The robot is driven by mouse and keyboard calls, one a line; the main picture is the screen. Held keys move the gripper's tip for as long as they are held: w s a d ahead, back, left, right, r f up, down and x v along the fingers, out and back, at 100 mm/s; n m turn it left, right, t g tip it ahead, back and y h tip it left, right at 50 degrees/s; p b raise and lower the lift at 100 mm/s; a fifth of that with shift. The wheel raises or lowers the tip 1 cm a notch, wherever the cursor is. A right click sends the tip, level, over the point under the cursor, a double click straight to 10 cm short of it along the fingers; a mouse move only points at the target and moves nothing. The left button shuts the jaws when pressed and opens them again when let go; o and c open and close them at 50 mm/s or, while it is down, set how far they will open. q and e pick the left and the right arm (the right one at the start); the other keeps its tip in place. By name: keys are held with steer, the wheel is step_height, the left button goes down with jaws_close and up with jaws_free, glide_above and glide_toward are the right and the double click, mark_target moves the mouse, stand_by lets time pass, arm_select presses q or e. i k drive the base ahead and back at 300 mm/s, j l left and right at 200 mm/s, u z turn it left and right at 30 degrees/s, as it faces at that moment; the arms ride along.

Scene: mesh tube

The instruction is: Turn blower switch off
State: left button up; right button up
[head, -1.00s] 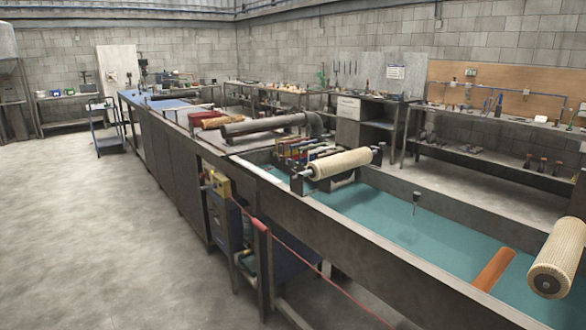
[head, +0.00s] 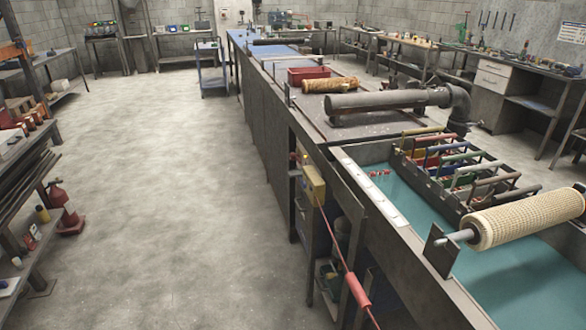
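I cannot make out for sure which thing is the blower switch. A small yellow box (head: 313,186) is fixed on the left side of the long bench, below its top edge. Small details on the box are too small to read. A thin red line runs from near it down to a red sleeve (head: 358,290) at the lower middle. A thick grey pipe (head: 390,101) with an elbow at its right end lies on the bench top. Neither of my grippers is in view.
The long bench holds a teal-bottomed trough (head: 510,275), a mesh-covered roller (head: 525,218) and a rack of coloured handles (head: 460,165). A shelf with a red extinguisher (head: 62,208) stands at the left. The concrete floor (head: 180,200) between is clear.

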mark_target(293, 156)
steer(key=i+z, duration=0.2)
steer(key=i, duration=0.15)
steer(key=i+j+z, duration=1)
steer(key=j, duration=0.35)
